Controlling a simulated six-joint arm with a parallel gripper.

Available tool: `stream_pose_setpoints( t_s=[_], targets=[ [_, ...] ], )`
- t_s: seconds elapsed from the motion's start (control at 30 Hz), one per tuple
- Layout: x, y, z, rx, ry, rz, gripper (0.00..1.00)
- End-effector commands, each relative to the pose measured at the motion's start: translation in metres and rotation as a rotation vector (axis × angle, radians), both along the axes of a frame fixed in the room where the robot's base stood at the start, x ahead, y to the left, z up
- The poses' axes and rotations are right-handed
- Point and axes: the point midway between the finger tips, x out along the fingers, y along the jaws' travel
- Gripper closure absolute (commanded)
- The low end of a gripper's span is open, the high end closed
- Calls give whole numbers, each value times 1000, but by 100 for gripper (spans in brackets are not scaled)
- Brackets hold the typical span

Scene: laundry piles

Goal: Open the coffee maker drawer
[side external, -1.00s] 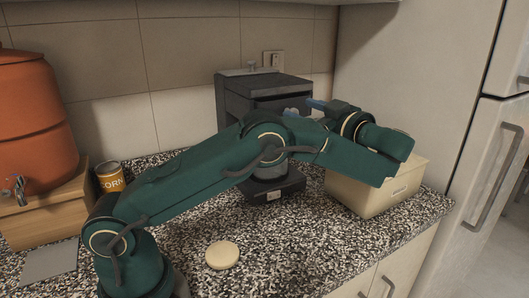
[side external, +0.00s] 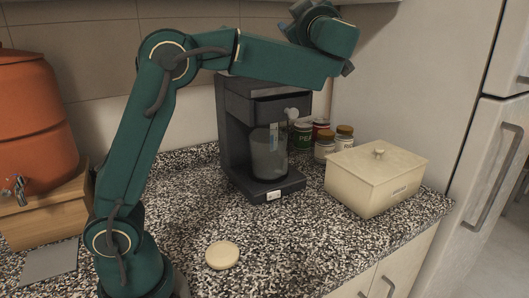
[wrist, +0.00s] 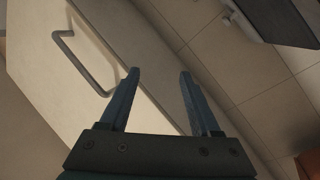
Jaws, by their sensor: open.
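The dark grey coffee maker (side external: 236,125) stands on the counter against the tiled wall in the side view. Its upper front holds a drawer-like panel (side external: 272,108) with a pale knob (side external: 291,115); how far the panel sticks out is hard to tell. A dark carafe (side external: 268,155) sits below it. My gripper is raised above the coffee maker, near the top edge of the side view, its fingertips not clear there. In the wrist view my gripper (wrist: 160,74) is open with nothing between its fingers. A dark corner of what looks like the coffee maker (wrist: 285,18) shows top right.
Cans and jars (side external: 325,148) stand right of the coffee maker. A cream lidded box (side external: 375,180) is farther right, beside the fridge (side external: 430,100). A round tan disc (side external: 222,255) lies on the counter (side external: 300,240). An orange dispenser (side external: 38,120) stands at the left.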

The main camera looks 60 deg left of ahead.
Motion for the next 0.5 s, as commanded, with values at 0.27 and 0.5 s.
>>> stream_pose_setpoints(
  t_s=[0.27,0.5],
  targets=[
    [0,-16,46,86,-54,-239,36],
    [-2,-41,67,155,-53,-435,36]
  ],
)
